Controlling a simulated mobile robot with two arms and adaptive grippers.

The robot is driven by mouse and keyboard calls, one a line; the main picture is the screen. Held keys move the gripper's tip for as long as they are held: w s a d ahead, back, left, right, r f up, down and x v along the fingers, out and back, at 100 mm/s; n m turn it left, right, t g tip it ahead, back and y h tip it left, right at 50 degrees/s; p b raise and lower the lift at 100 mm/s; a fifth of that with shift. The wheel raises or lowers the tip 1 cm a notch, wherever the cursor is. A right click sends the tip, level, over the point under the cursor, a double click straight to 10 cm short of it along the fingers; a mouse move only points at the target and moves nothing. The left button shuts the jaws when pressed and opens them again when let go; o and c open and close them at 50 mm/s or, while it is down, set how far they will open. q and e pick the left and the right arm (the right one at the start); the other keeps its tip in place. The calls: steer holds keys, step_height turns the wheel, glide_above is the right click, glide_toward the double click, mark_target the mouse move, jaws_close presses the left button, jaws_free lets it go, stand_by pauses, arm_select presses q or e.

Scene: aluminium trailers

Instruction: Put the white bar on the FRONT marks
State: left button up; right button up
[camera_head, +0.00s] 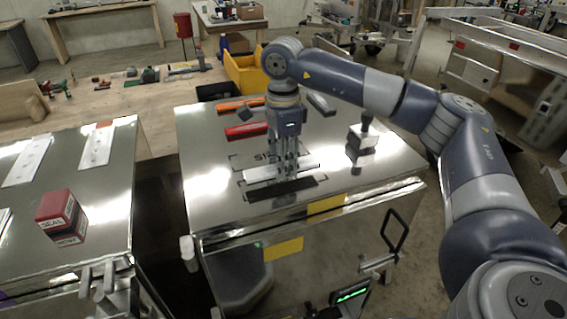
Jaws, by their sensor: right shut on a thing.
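My right gripper (285,167) points straight down over the middle of the steel table top (212,150). It is shut on the white bar (260,173), a pale bar lying left to right at or just above the surface; I cannot tell if it touches. The fingers cover part of the bar. Dark printed marks (262,157) with partly hidden lettering show just behind the bar; I cannot read the whole word. No mark that I can read as FRONT shows. My left gripper is not in view.
A black bar-like strip (281,189) lies just in front of the white bar. A red bar (246,130), an orange bar (240,104) and a grey bar (321,104) lie behind. A block-like object (362,140) stands right. A red box (61,216) is on the left cabinet.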

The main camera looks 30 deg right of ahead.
step_height(320, 180, down, 2)
steer(key=shift+s+p, duration=0.15)
steer(key=shift+p, duration=0.3)
steer(key=shift+f, duration=0.35)
steer(key=o, duration=0.6)
steer(key=shift+f+b, duration=0.1)
steer(key=shift+b, duration=0.2)
steer(key=o, duration=0.5)
steer(key=shift+c, duration=0.2)
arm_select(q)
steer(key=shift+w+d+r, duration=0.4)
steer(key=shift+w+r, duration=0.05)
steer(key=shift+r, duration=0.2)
